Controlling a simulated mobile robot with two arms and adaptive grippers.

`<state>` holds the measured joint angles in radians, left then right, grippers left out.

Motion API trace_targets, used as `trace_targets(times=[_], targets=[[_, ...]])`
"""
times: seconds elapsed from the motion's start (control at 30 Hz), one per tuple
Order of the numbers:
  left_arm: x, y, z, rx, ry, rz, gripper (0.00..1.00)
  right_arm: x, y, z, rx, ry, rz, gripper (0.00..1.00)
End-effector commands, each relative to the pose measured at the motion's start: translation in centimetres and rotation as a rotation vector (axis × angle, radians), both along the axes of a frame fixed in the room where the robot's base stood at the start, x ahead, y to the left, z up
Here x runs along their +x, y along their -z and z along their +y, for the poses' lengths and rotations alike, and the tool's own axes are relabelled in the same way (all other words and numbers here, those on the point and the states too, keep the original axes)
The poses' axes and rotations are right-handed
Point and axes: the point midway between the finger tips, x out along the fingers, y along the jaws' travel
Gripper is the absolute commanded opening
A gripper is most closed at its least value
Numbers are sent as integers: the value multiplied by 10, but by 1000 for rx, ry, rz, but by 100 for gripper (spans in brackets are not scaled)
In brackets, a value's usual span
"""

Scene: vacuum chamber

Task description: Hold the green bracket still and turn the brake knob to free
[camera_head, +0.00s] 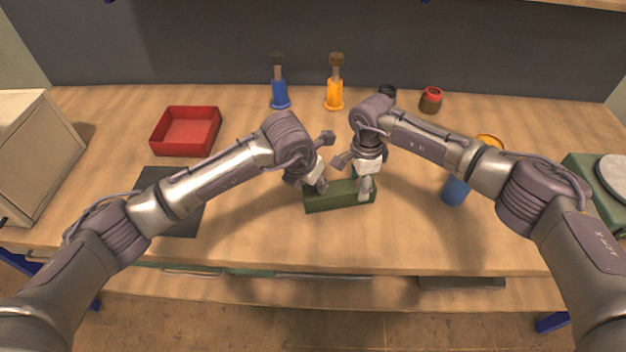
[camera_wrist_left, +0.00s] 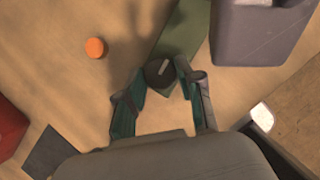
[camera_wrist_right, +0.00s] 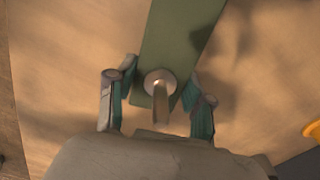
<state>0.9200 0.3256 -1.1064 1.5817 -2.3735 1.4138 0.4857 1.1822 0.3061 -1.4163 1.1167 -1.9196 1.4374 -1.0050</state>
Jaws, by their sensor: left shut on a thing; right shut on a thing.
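The green bracket (camera_head: 338,198) lies on the table between my two grippers. My left gripper (camera_head: 319,188) is at its left end. In the left wrist view a round dark knob (camera_wrist_left: 159,73) with a pale bar sits on the bracket's near end, between my left fingertips (camera_wrist_left: 160,70), which are shut on it. My right gripper (camera_head: 366,190) is at the bracket's right end. In the right wrist view its fingertips (camera_wrist_right: 160,72) are shut on the two sides of the bracket (camera_wrist_right: 180,35), around a silver round piece with a stem (camera_wrist_right: 160,86). The knob's setting cannot be read.
A red tray (camera_head: 186,148) and a dark mat (camera_head: 184,222) are on the left. Blue (camera_head: 280,93) and orange (camera_head: 334,95) dark-topped items stand at the back. A blue cylinder (camera_head: 455,191) stands right of the bracket. The table front of the bracket is clear.

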Motion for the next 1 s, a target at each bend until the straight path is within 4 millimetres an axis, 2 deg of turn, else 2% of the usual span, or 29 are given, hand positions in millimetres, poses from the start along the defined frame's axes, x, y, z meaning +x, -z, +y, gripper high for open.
trace_targets(times=[0.47,0.5,0.6,0.63,1.0], targets=[[3,-1,2,3,-20,-9,2,-3,1,2,1,-9,8,0],[3,-1,2,3,-20,-9,41,-3,1,2,1,-9,8,0],[3,-1,2,2,-18,-7,58,-3,1,2,1,-8,8,0],[3,-1,2,2,-18,-7,61,-3,1,2,1,-8,7,0],[0,-5,2,1,-14,-4,61,-2,2,1,1,-3,5,0]])
